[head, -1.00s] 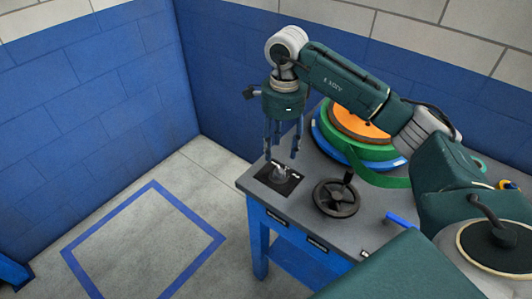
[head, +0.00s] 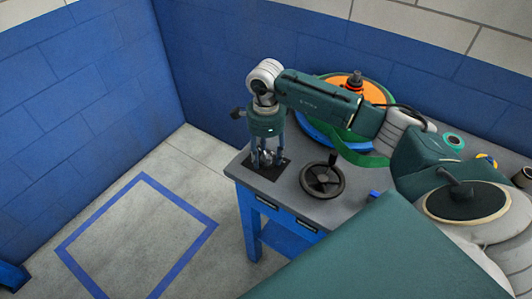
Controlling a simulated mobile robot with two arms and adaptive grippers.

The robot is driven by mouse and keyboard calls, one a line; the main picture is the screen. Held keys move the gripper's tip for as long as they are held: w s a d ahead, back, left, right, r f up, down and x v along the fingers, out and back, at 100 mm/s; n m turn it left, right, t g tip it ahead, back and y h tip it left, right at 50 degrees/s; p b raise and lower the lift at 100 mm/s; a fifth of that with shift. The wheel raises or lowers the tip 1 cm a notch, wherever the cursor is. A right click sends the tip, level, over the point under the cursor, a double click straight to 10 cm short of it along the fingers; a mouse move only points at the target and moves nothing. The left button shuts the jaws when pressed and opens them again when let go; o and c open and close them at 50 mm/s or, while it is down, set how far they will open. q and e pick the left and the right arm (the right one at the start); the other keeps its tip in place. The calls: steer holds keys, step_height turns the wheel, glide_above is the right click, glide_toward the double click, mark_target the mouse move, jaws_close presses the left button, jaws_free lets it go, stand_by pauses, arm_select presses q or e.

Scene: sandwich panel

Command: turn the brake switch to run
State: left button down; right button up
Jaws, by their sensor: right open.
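The brake switch (head: 266,157) is a small grey knob on a black square plate (head: 270,172) at the near left corner of the grey table top. My right gripper (head: 267,162) points straight down over the plate, with its open fingers on either side of the knob. The fingers hide part of the knob, and I cannot tell whether they touch it. The markings on the plate are too small to read. My left gripper is not in view.
A black handwheel (head: 322,180) stands just right of the plate. Behind it is a round stack with an orange top (head: 372,92) and a green band. Tape rolls (head: 454,141) lie at the right. The floor left of the table is clear, with a blue taped square (head: 180,195).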

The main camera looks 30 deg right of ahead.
steer(key=c, duration=1.1)
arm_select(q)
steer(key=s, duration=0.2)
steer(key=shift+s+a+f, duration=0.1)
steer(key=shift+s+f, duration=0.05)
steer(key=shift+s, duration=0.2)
arm_select(e)
steer(key=shift+c, duration=0.2)
